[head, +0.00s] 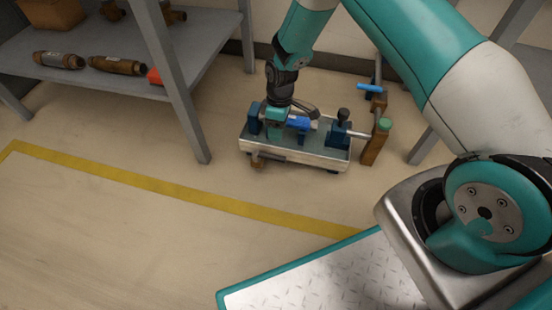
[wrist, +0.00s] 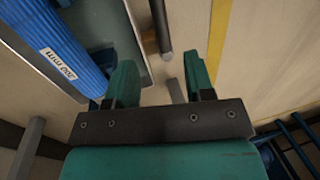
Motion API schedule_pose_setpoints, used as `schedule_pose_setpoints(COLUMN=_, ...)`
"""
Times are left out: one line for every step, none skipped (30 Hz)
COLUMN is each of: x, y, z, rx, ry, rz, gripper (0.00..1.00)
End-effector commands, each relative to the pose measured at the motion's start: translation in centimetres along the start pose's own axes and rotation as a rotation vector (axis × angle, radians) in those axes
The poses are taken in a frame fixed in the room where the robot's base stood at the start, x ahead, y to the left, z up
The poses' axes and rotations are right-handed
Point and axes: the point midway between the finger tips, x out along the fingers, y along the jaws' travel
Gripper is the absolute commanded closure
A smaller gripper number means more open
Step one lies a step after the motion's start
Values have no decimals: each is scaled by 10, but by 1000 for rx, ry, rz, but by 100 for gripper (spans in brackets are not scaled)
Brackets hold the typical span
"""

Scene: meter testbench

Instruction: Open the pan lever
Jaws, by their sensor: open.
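The low test bench (head: 335,157) stands on the floor in the middle of the head view, with a grey-green top and pale sides. A brown fitting (head: 258,161) sticks out at its front left. My gripper (head: 274,128) points down at the bench's left part. In the wrist view my gripper (wrist: 160,62) is open. A short grey bar (wrist: 175,91) shows between its fingers, and a dark round-ended rod (wrist: 164,40) lies just beyond the fingertips. I cannot tell which of these is the pan lever. No contact is visible.
A blue part (head: 299,123) sits on the bench, and a blue ribbed body (wrist: 55,55) marked 300 mm is left of my fingers. A brown post (head: 375,142) with a green top stands at right. A shelf (head: 100,75) is at left.

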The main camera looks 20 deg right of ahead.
Motion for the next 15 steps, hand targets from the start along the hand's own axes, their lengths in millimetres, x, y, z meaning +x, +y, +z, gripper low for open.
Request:
schedule_pose_setpoints(x=20, y=1, z=0, rx=0, ry=-1, rz=-1, gripper=52)
schedule_pose_setpoints(x=27, y=1, z=0, rx=0, ry=-1, rz=-1, gripper=52)
schedule_pose_setpoints(x=36, y=1, z=0, rx=0, ry=-1, rz=-1, gripper=52)
schedule_pose_setpoints(x=43, y=1, z=0, rx=0, ry=-1, rz=-1, gripper=52)
schedule_pose_setpoints(x=50, y=1, z=0, rx=0, ry=-1, rz=-1, gripper=52)
schedule_pose_setpoints(x=58, y=1, z=0, rx=0, ry=-1, rz=-1, gripper=52)
schedule_pose_setpoints(x=64, y=1, z=0, rx=0, ry=-1, rz=-1, gripper=52)
schedule_pose_setpoints(x=70, y=1, z=0, rx=0, ry=-1, rz=-1, gripper=52)
schedule_pose_setpoints(x=77, y=1, z=0, rx=0, ry=-1, rz=0, gripper=52)
schedule_pose_setpoints(x=82, y=1, z=0, rx=0, ry=0, rz=0, gripper=52)
schedule_pose_setpoints(x=86, y=1, z=0, rx=0, ry=0, rz=0, gripper=52)
schedule_pose_setpoints(x=91, y=1, z=0, rx=0, ry=0, rz=0, gripper=52)
schedule_pose_setpoints(x=94, y=1, z=-1, rx=0, ry=0, rz=1, gripper=52)
schedule_pose_setpoints(x=97, y=1, z=-1, rx=0, ry=1, rz=1, gripper=52)
schedule_pose_setpoints(x=100, y=1, z=-1, rx=0, ry=1, rz=1, gripper=52)
